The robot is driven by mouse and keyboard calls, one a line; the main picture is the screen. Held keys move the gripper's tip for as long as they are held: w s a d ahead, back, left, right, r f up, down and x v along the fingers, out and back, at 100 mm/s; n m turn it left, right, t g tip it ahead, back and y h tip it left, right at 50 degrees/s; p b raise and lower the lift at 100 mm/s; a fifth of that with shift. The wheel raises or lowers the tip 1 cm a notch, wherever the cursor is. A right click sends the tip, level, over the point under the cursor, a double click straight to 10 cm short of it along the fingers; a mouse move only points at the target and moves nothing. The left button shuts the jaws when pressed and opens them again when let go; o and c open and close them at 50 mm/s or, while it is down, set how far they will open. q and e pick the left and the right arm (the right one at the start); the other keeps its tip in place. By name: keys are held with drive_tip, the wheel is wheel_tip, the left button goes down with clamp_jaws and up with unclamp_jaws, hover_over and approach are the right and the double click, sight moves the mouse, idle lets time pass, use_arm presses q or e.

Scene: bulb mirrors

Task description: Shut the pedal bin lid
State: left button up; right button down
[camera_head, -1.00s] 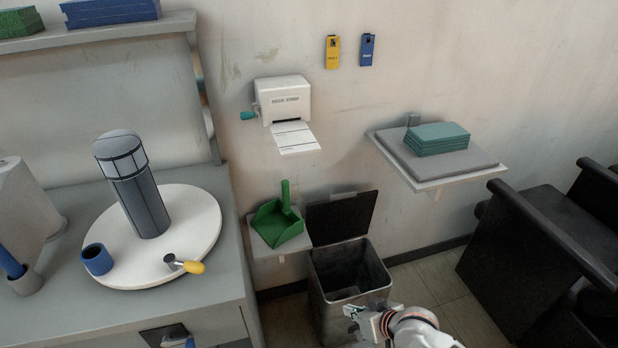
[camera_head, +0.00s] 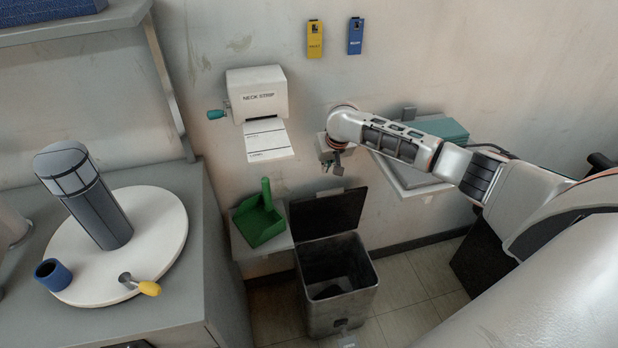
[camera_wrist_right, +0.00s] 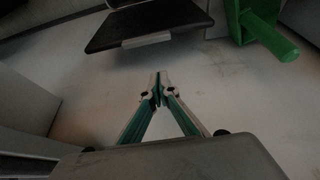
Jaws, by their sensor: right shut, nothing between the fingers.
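The pedal bin (camera_head: 340,303) stands on the floor against the wall, with a dark open cavity. Its black lid (camera_head: 328,213) is raised, leaning back toward the wall. In the right wrist view the lid (camera_wrist_right: 150,24) shows at the top, apart from the fingers. My right gripper (camera_head: 334,166) is just above the lid's upper edge, near the wall, pointing down. In the right wrist view its fingertips (camera_wrist_right: 158,88) are together, with nothing between them. My left gripper is not in view.
A green dustpan (camera_head: 258,222) sits on a small shelf left of the lid; its handle (camera_wrist_right: 275,42) shows in the wrist view. A neck strip dispenser (camera_head: 258,95) hangs above. A wall shelf (camera_head: 405,183) with teal towels (camera_head: 440,129) is behind my right forearm.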

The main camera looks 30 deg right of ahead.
drive_tip(key=b+x, duration=0.1)
drive_tip(key=x, duration=0.2)
drive_tip(key=b+x, duration=0.1)
drive_tip(key=x, duration=0.2)
drive_tip(key=b+x, duration=0.2)
drive_tip(key=x, duration=0.1)
drive_tip(key=shift+w+d+f, duration=0.15)
drive_tip(key=shift+w+d, duration=0.1)
drive_tip(key=shift+w, duration=0.25)
drive_tip(key=shift+s+a+p, duration=0.2)
drive_tip(key=shift+s+p, duration=0.2)
drive_tip(key=shift+s, duration=0.6)
drive_tip(key=shift+s+a+p, duration=0.25)
drive_tip(key=shift+s+p, duration=0.15)
drive_tip(key=shift+s, duration=0.55)
drive_tip(key=shift+f, duration=0.1)
